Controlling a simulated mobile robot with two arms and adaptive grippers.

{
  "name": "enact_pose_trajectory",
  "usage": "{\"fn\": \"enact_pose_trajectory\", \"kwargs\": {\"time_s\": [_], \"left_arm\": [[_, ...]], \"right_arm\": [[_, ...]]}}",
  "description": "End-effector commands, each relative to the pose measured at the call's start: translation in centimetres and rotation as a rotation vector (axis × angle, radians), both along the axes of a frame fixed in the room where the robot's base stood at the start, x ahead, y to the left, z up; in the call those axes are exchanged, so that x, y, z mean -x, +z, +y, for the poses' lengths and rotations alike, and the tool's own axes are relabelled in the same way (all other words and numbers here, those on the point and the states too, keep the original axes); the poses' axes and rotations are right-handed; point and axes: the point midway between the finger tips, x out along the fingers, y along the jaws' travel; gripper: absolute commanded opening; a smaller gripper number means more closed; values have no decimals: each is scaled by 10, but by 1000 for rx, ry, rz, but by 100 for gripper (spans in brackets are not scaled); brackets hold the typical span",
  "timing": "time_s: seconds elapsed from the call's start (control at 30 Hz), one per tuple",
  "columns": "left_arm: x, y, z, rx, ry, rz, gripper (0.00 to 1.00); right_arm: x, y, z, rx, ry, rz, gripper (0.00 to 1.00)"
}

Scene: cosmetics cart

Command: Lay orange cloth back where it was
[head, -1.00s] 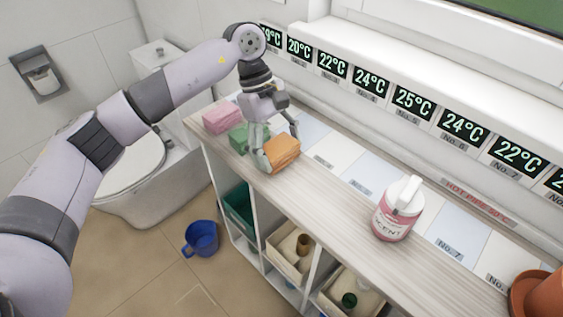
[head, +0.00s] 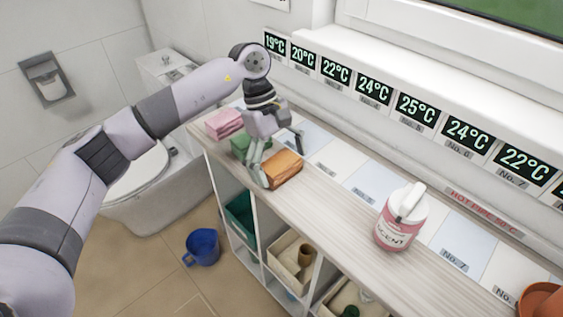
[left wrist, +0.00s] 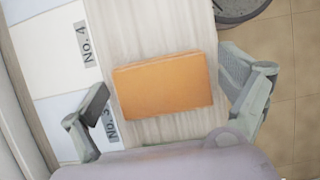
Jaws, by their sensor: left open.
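The folded orange cloth (head: 284,172) lies on the wooden strip of the counter, in front of the pale numbered panels. In the left wrist view the orange cloth (left wrist: 163,85) is whole and flat, its long side across the picture. My left gripper (head: 280,163) is over the cloth, one finger on each side. In the left wrist view my left gripper (left wrist: 168,88) is open, with a visible gap between each finger and the cloth. My right gripper is not in view.
A green cloth (head: 238,145) and a pink cloth (head: 224,122) lie close behind on the counter (head: 335,205). A pink pump bottle (head: 398,232) stands farther right, with clear counter between. An orange pot (head: 541,300) is at the right edge. A blue bucket (head: 203,247) stands on the floor.

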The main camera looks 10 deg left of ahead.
Motion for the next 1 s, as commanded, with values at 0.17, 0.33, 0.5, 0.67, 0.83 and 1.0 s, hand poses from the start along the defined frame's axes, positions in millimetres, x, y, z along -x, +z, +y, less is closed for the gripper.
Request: {"fn": "enact_pose_trajectory", "kwargs": {"time_s": [0.17, 0.33, 0.5, 0.67, 0.83, 1.0], "left_arm": [[0, 1, 0, 0, 0, 0, 94], [-4, 18, 4, 0, 2, -2, 94], [-11, 53, 16, 0, 3, -2, 94], [-19, 84, 27, 0, 3, -1, 94], [-24, 106, 35, 0, 1, 0, 94], [-26, 114, 38, 1, 1, 0, 94]], "right_arm": [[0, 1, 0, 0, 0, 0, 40], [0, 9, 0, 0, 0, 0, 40], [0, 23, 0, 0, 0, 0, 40], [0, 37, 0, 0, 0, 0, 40], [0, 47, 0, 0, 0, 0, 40], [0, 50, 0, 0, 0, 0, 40]]}}
